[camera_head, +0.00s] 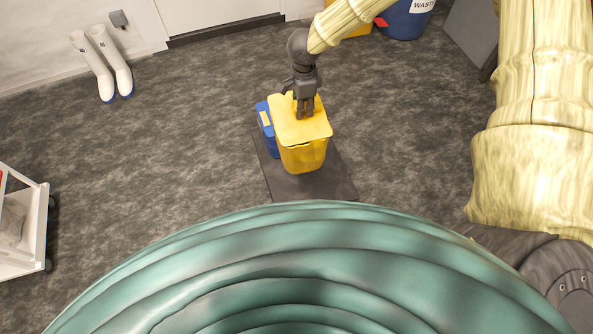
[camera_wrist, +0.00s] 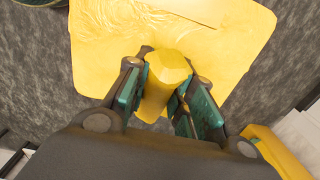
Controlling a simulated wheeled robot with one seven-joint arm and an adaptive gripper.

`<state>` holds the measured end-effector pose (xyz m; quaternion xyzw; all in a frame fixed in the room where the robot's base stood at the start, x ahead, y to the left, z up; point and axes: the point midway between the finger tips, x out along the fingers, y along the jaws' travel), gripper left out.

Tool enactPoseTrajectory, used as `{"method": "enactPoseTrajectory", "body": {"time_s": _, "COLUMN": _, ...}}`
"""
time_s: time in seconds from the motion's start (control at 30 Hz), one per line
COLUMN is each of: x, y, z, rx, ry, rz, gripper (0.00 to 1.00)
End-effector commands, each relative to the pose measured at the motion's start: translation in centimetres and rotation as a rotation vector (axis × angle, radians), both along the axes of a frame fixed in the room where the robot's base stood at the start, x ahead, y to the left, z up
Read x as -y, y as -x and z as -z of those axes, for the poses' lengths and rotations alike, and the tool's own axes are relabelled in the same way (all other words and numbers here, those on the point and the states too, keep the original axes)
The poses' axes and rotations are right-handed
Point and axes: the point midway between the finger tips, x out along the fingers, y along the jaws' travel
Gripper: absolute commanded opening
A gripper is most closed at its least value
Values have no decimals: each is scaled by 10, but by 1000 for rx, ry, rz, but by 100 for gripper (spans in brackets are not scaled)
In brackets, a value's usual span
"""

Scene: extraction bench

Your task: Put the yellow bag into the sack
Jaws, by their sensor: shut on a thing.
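In the wrist view the bag's wide, creased top (camera_wrist: 235,35) spreads out beyond the fingers. My gripper (camera_wrist: 168,100) is shut on a stubby yellow knob standing up from the middle of that top. I cannot tell whether the bag rests on the dark mat (camera_head: 322,182) or hangs just above it. I cannot make out a sack for certain.
A blue item with a pale yellow label (camera_head: 265,137) stands close against the bag's left side. White boots (camera_head: 102,65) stand by the back wall. A white cart (camera_head: 38,235) is at the left edge. A blue waste barrel (camera_head: 408,20) is at the back right. Grey floor between is clear.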

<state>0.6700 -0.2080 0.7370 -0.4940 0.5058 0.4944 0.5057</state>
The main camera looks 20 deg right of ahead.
Motion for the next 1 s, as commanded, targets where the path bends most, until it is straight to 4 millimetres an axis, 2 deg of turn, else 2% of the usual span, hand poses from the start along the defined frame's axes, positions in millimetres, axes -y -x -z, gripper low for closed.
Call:
{"method": "enactPoseTrajectory", "body": {"time_s": 0.37, "x": -1, "y": -1, "z": -7, "rx": 2, "ry": -1, "rz": 0, "gripper": 0}}
{"method": "enactPoseTrajectory", "body": {"time_s": 1.0, "x": -1, "y": -1, "z": -68, "rx": 2, "ry": -2, "rz": 0, "gripper": 0}}
